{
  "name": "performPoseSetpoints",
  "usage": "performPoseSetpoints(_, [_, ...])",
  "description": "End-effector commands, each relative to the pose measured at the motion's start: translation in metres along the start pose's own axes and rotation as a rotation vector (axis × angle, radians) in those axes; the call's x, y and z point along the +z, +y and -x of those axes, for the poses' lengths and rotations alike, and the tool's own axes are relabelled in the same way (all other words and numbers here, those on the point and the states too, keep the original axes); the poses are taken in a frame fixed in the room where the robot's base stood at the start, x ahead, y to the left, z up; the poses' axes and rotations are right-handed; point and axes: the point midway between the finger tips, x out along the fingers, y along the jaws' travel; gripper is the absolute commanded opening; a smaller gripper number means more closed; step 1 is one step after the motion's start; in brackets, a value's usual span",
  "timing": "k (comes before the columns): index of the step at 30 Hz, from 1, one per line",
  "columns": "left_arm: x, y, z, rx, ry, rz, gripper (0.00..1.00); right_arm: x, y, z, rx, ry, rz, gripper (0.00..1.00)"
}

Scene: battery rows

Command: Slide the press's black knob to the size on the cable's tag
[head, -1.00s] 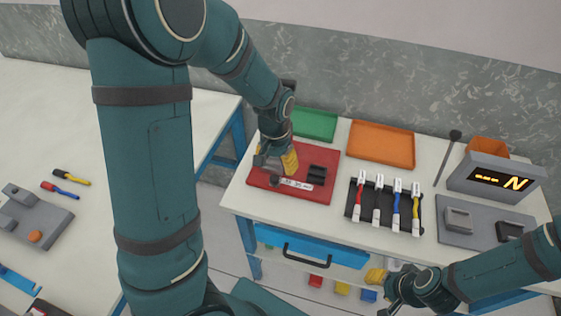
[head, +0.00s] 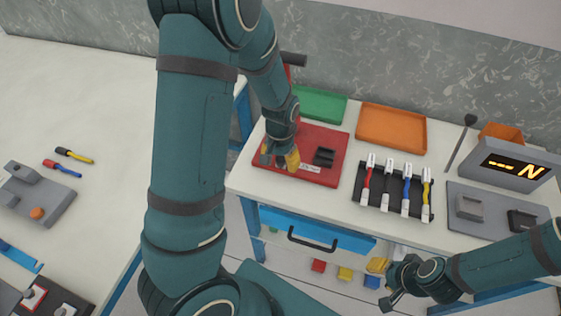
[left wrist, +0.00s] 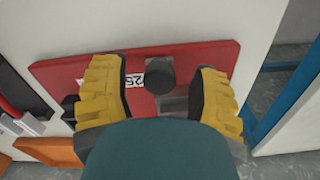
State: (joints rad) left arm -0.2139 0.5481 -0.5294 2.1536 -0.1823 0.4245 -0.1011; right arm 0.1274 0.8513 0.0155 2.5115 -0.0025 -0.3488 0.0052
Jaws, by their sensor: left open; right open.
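The press (head: 336,141) is a red plate on the right-hand bench, with a black block on it. In the left wrist view the red plate (left wrist: 205,56) carries a dark round knob (left wrist: 159,70) beside a white size strip (left wrist: 131,79); only "25" can be partly read. My left gripper (head: 280,164) is open over the plate, its yellow-padded fingers on either side of the knob in the left wrist view (left wrist: 160,95). Contact cannot be told. Several cables with white tags lie in a black rack (head: 377,207); the tag writing is too small to read. My right gripper (head: 383,284) is open and empty.
Green (head: 320,104) and orange (head: 391,128) trays stand behind. A grey display box (head: 515,163) shows a lit "N". A blue drawer (head: 345,240) is below the bench front. A grey fixture and two loose cables lie on the left table.

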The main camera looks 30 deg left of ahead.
Motion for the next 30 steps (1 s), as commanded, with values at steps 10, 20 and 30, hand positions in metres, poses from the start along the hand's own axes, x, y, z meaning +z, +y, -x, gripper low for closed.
performPoseSetpoints(10, [0.000,0.000,-0.005,0.000,0.001,0.001,0.61,-0.001,0.000,-0.001,0.000,0.002,0.000,0.47])
performPoseSetpoints(20, [0.000,0.000,-0.005,0.000,0.001,0.001,0.00,-0.001,0.000,-0.001,0.000,0.002,0.000,0.47])
performPoseSetpoints(30, [-0.006,0.023,-0.004,0.001,-0.001,-0.003,0.00,0.000,-0.002,0.005,0.000,-0.001,0.000,0.47])
